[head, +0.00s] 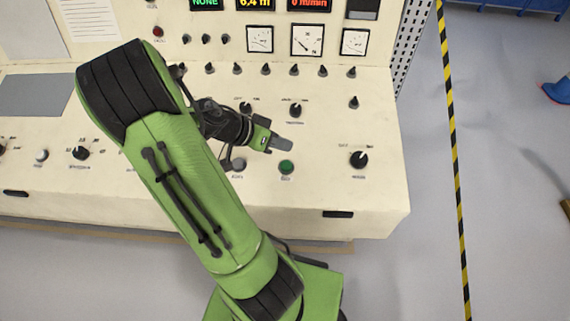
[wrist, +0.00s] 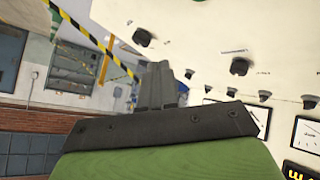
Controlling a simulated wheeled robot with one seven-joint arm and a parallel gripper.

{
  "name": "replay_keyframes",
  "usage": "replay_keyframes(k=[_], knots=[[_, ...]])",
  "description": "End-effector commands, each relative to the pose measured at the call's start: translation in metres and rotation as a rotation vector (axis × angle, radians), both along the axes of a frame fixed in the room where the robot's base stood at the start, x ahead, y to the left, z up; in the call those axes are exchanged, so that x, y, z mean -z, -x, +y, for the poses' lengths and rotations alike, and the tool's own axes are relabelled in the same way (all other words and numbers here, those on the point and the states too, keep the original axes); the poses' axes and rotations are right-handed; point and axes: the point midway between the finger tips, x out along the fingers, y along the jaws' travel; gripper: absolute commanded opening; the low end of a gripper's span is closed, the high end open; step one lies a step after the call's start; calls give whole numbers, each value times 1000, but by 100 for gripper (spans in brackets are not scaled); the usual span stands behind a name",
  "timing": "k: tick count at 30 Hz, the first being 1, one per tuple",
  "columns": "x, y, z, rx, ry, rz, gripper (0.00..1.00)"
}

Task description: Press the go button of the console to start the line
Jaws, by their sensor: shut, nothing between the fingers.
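The cream console (head: 375,205) fills the left and middle of the head view. A green round button (head: 286,167) sits on its sloped top near the front edge. A grey button (head: 239,164) is to its left and a black knob (head: 359,159) to its right. The label texts are too small to read. My gripper (head: 287,145) is shut and empty, its tips just behind and above the green button in the picture, apart from it. In the wrist view my gripper (wrist: 159,82) also shows shut, and a bit of green is cut off at the top edge.
Rows of black knobs (head: 295,110) and white gauges (head: 307,41) stand behind my gripper. A display reads 6,4 m and another reads 0 m/min. A black and yellow floor stripe (head: 450,120) runs right of the console, with open grey floor beyond.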

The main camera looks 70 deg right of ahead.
Motion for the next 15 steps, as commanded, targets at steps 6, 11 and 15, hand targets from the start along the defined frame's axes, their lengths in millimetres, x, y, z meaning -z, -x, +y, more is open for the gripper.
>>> replay_keyframes(k=[6, 11, 15], knots=[[14, -1, -2, -1, -1, 0, 0], [36, -2, -7, 0, -1, -1, 0], [57, -3, -12, 1, -2, 0, 0]])
